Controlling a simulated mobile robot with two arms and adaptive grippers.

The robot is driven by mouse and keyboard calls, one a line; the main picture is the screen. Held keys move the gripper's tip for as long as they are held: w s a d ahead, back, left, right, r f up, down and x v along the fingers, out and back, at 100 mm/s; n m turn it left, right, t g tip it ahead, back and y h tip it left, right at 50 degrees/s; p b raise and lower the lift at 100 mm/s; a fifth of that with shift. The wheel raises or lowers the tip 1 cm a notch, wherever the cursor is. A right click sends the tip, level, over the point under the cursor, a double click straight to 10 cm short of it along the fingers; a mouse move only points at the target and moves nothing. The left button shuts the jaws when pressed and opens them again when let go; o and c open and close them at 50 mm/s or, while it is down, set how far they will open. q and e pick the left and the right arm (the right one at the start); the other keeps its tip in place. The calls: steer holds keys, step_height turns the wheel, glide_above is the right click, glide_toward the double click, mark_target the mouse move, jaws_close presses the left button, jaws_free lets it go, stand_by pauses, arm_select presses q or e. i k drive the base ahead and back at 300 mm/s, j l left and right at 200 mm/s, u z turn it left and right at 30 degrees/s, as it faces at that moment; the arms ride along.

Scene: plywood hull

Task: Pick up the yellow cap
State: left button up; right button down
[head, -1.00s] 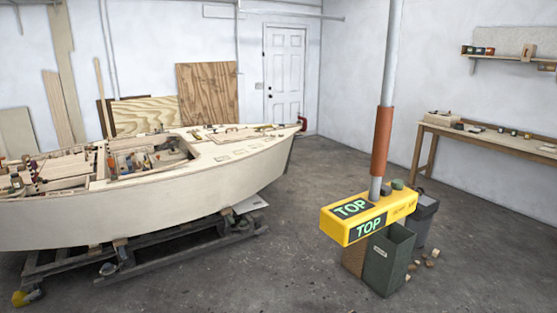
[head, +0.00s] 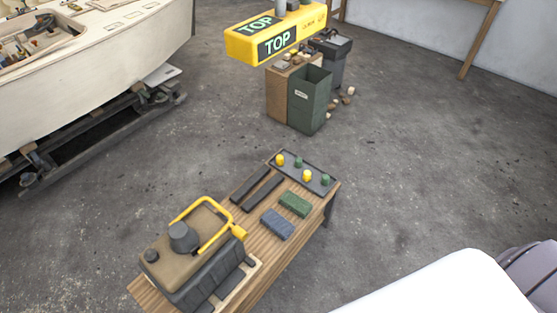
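Two small yellow caps lie in a shallow dark tray (head: 290,167) at the far end of a narrow wooden bench (head: 257,229). One yellow cap (head: 280,159) is at the tray's far left. The other yellow cap (head: 307,176) is nearer its right end. A small green piece (head: 299,162) and another green piece (head: 326,181) share the tray. Neither of my grippers is in view.
On the bench are two dark bars, a green block (head: 295,204), a blue-grey block (head: 277,224) and a large machine with a yellow handle (head: 206,249).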

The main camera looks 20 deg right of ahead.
mark_target(280, 162)
steer(key=i+l, duration=0.15)
steer(key=l, duration=0.25)
steer(key=i+l, duration=0.1)
steer(key=l, duration=0.35)
steer(key=i+l, duration=0.15)
steer(key=l, duration=0.25)
steer(key=i+l, duration=0.15)
steer(key=l, duration=0.25)
steer(key=i+l+u, duration=0.1)
steer(key=l, duration=0.3)
